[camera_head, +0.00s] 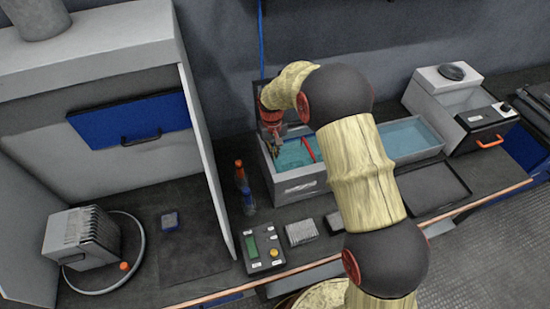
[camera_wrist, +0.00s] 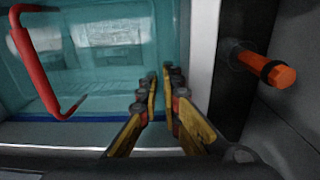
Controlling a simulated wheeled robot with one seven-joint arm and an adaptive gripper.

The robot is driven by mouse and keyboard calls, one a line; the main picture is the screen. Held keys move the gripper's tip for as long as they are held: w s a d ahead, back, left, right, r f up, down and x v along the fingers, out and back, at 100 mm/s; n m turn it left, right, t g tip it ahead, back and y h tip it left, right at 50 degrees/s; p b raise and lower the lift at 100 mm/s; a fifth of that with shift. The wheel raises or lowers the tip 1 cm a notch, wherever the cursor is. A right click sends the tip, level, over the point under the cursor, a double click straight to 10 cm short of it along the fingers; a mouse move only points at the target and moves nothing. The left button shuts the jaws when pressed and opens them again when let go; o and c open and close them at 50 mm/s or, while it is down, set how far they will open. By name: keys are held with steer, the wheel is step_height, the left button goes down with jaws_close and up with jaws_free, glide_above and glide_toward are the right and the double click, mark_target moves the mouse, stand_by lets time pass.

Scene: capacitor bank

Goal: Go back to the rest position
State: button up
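My gripper (camera_head: 274,148) hangs at the end of my arm over the left part of a tank of teal liquid (camera_head: 290,187). In the wrist view, my gripper (camera_wrist: 161,78) has its two yellow-and-dark fingers brought close together at the tips. Nothing shows between them. A red handle (camera_wrist: 42,75) stands in or over the liquid, to the left of the fingers and apart from them. It also shows in the head view as a red bar (camera_head: 308,149).
An orange-tipped cylinder (camera_wrist: 280,77) is right of the fingers in the wrist view. A control box (camera_head: 263,250) sits in front. A cabinet with a blue panel (camera_head: 135,118) is left. A black tray (camera_head: 432,188) lies right.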

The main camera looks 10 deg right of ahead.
steer(key=s+d+r+t, duration=0.1)
steer(key=s+d+r, duration=0.1)
steer(key=r, duration=0.8)
steer(key=s+d+r+t, duration=0.1)
steer(key=s+d+r, duration=0.1)
steer(key=r, duration=0.7)
steer(key=s+d+r+m+t, duration=0.1)
steer(key=s+d+r, duration=0.3)
steer(key=s+r, duration=0.6)
steer(key=s+d+r+t, duration=0.1)
steer(key=s+d, duration=0.1)
steer(key=s, duration=0.8)
steer(key=s+d+r+m+t, duration=0.1)
steer(key=s+d, duration=0.1)
steer(key=s, duration=0.9)
steer(key=shift+r+t, duration=0.2)
steer(key=shift+t, duration=0.1)
